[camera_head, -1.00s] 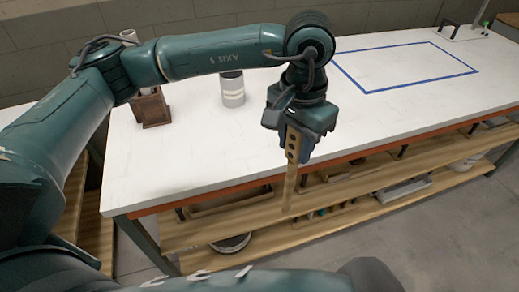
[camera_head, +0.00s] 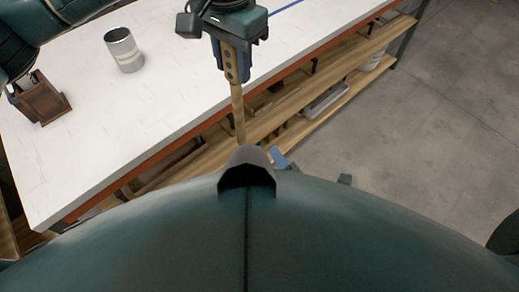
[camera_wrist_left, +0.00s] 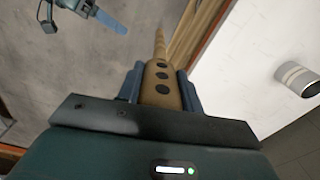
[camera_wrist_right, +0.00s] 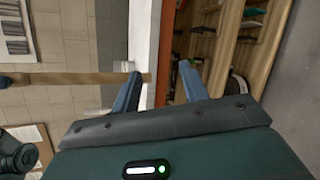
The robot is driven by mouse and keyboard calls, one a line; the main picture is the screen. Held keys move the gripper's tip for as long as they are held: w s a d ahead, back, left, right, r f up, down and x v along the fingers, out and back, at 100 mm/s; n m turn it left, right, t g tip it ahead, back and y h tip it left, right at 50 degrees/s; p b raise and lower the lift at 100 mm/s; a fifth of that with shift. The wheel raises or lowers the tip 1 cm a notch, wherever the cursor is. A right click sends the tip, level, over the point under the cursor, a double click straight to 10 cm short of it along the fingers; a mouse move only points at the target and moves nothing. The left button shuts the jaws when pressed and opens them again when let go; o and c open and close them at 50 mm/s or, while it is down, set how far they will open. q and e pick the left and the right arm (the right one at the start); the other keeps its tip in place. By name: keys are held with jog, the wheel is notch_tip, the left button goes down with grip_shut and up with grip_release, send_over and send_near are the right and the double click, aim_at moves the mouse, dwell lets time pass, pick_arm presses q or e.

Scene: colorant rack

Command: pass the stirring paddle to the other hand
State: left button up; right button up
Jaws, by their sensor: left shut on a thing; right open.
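The stirring paddle (camera_head: 230,66) is tan wood with dark holes in its wide end and a thin shaft. My left gripper (camera_head: 231,72) is shut on the wide end, and the shaft hangs down past the bench's front edge. In the left wrist view the paddle (camera_wrist_left: 162,88) sits between the blue fingers. My right gripper (camera_wrist_right: 158,82) is open. In its view a tan shaft comes in from the left to the left finger; I cannot tell whether it lies between the fingers. In the head view my own body hides most of the right gripper (camera_head: 308,168).
A grey can with a pale band (camera_head: 123,50) and a brown wooden holder (camera_head: 40,100) stand on the white bench (camera_head: 95,135). Wooden shelves (camera_head: 300,85) with a grey bin (camera_head: 326,100) lie below. The floor (camera_head: 425,120) at right is clear.

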aim_at(238, 123)
jog(key=s+a+r+n+t+y, duration=0.15)
jog(key=a+r+n+y, duration=0.45)
jog(key=n, duration=0.9)
jog(key=w+a, duration=0.1)
jog(key=w, duration=0.2)
jog(key=w+a+h, duration=0.1)
jog(key=w+a, duration=0.1)
jog(key=w, duration=0.2)
jog(key=w+a+h, duration=0.1)
jog(key=w+a, duration=0.1)
jog(key=w, duration=0.1)
jog(key=shift+w+r, duration=0.2)
jog(key=shift+r, duration=0.1)
jog(key=shift+c, duration=0.2)
jog(key=shift+s+a, duration=0.1)
jog(key=c, duration=0.9)
pick_arm(q)
jog(key=o, duration=0.9)
pick_arm(e)
grip_shut()
pick_arm(q)
jog(key=o, duration=0.4)
jog(key=shift+r, duration=0.15)
